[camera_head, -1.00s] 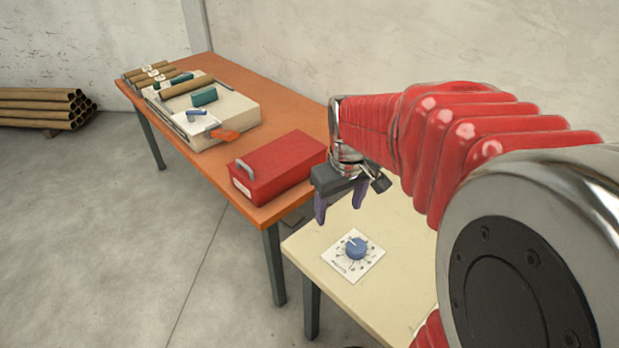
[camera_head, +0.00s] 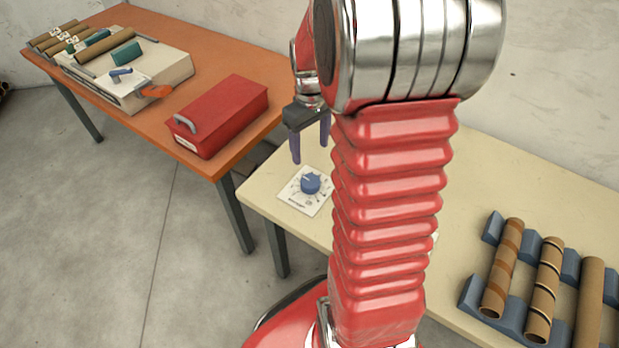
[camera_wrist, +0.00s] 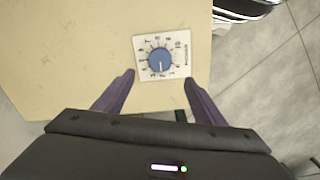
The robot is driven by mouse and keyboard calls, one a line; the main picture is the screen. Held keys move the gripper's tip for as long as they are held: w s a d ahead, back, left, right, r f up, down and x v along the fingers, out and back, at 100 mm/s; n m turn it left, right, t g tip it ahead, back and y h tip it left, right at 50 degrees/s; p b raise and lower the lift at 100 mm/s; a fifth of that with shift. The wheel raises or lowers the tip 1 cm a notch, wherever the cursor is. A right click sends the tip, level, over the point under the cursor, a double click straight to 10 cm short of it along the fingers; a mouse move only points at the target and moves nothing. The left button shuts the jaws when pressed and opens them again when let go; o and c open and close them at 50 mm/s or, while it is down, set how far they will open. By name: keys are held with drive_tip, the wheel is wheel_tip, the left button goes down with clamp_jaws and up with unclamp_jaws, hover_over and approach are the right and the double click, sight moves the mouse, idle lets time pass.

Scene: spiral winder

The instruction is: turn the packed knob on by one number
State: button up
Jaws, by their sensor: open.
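The blue knob (camera_head: 310,184) sits on a white dial plate (camera_head: 294,199) with numbers around it, on the near left corner of the cream table. In the wrist view the knob (camera_wrist: 161,61) lies beyond and between the fingertips, with a white pointer line toward the lower edge of the plate; the exact number is too small to read. My gripper (camera_head: 310,147) is open and empty, pointing down above the dial, apart from the knob. It also shows in the wrist view (camera_wrist: 160,82), its two purple fingers spread either side of the lower part of the plate.
A red box (camera_head: 222,112) with a grey handle stands on the orange table (camera_head: 215,50) to the left, with a winder machine (camera_head: 130,70) behind it. A blue rack (camera_head: 480,295) holds brown tubes at the right of the cream table. My arm hides the table's middle.

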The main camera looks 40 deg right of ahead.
sight(310, 181)
wheel_tip(310, 181, down, 14)
drive_tip(key=shift+r, duration=0.15)
idle(0.6)
drive_tip(key=shift+c, duration=0.4)
drive_tip(key=c, duration=1)
drive_tip(key=shift+m, duration=0.3)
drive_tip(key=shift+m, duration=2.6)
